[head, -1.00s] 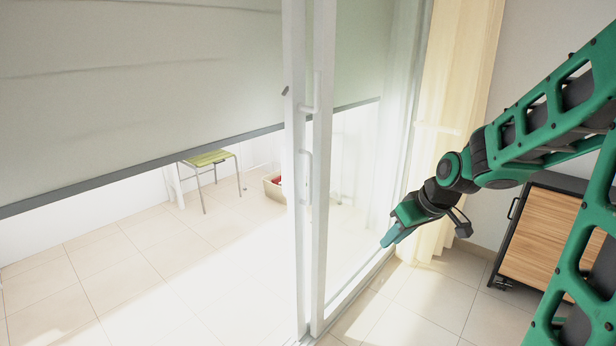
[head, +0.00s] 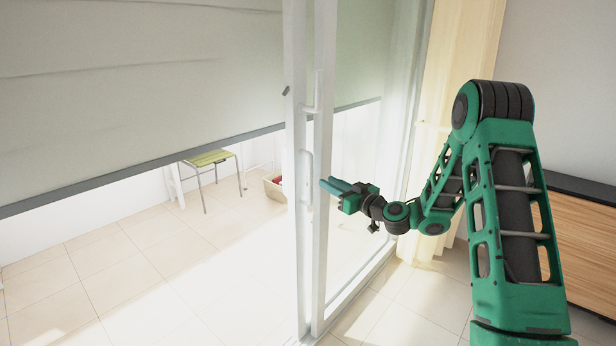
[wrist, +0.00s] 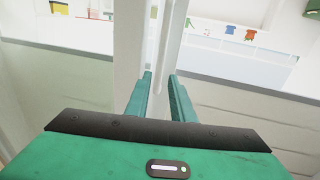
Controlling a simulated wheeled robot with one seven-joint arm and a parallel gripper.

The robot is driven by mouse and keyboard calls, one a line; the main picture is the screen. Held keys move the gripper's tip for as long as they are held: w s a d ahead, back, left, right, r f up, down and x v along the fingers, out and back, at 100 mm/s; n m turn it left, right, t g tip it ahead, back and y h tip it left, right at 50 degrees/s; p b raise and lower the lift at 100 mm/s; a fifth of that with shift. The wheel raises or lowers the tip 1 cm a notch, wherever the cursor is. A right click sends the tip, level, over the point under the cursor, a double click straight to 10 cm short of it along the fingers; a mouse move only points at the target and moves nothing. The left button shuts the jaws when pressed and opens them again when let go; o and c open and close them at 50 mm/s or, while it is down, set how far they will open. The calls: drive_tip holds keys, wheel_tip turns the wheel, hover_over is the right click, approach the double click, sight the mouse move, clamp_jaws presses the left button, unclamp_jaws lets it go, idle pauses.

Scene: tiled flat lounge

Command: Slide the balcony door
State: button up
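The balcony door has white frames and glass, with two upright stiles (head: 323,170) side by side in the middle of the head view. A white bar handle (head: 317,92) sits on the right stile, and another white handle (head: 308,168) shows lower, by the left stile. My gripper (head: 326,183) points left at the stiles, near the lower handle. In the wrist view its two teal fingers (wrist: 161,84) are apart, with a white upright of the door (wrist: 166,55) ahead between their tips. I see nothing held. I cannot tell whether the fingers touch the door.
A grey blind (head: 140,75) covers the upper glass at the left. Beyond the glass are a green-topped stool (head: 208,157) and a box (head: 274,188). A pale curtain (head: 455,90) hangs at the right, beside a wooden cabinet (head: 575,250). Tiled floor lies clear in front of the door.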

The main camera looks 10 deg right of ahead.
sight(312, 174)
drive_tip(key=x, duration=1)
drive_tip(key=shift+w+a, duration=0.15)
drive_tip(key=shift+w, duration=0.15)
